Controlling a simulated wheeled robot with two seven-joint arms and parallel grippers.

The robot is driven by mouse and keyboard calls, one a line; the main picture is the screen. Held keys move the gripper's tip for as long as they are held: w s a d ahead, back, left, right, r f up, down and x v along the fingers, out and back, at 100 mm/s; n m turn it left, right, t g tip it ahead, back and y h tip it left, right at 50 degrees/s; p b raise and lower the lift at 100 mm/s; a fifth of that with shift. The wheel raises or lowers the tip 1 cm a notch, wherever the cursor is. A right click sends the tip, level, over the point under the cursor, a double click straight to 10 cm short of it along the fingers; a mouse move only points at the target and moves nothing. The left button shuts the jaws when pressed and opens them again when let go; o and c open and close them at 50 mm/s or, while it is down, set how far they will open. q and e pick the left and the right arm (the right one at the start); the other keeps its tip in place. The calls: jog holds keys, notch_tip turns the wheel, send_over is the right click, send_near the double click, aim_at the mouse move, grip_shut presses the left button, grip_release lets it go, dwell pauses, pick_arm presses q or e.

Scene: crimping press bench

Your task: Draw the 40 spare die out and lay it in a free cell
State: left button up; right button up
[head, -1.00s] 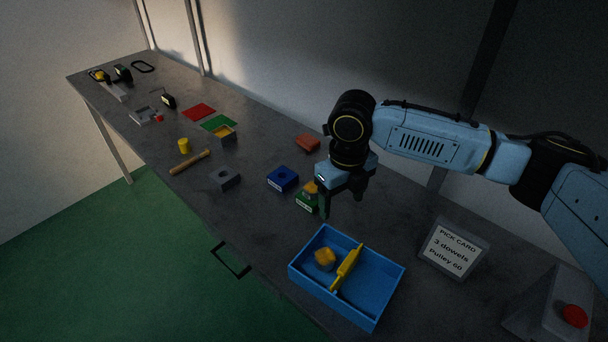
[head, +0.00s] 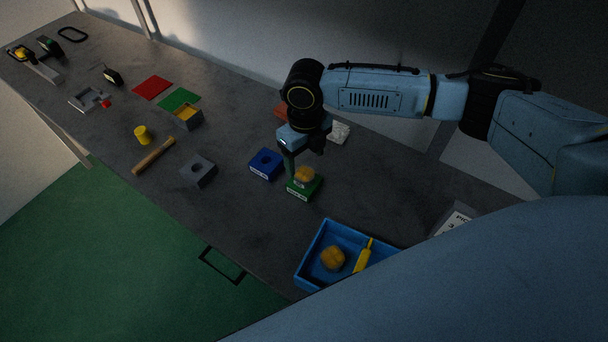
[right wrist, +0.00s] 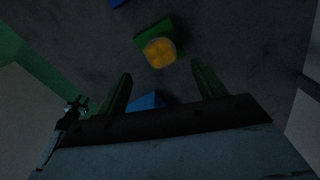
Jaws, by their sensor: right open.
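A yellow die (head: 305,174) sits in a green block (head: 303,190) near the middle of the bench; its label is too small to read. My right gripper (head: 303,158) is open and empty, just above and behind them. In the right wrist view the die (right wrist: 159,52) and green block (right wrist: 172,30) lie ahead of the open fingers (right wrist: 163,90), apart from them. A blue tray (head: 312,248) has a yellow divider (head: 363,256) and another yellow piece (head: 332,259) left of it. My own arm hides the tray's right part. My left gripper is not in view.
A blue block (head: 266,163) with a hole stands close left of the green one, and a grey block (head: 198,169) stands further left. A yellow cylinder (head: 142,135) and a wooden rod (head: 154,155) lie beyond. A card (head: 455,219) is partly hidden at right.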

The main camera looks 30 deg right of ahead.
aim_at(305, 174)
notch_tip(305, 174, down, 2)
jog(key=shift+f, duration=0.15)
notch_tip(305, 174, down, 3)
jog(key=shift+w+d+f+p, duration=0.1)
jog(key=shift+f+p, duration=0.05)
jog(key=shift+p, duration=0.3)
jog(key=shift+f, duration=0.1)
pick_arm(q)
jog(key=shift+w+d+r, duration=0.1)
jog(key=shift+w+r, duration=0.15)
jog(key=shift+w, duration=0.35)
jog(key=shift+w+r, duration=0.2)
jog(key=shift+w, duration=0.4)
pick_arm(e)
jog(key=c, duration=1.4)
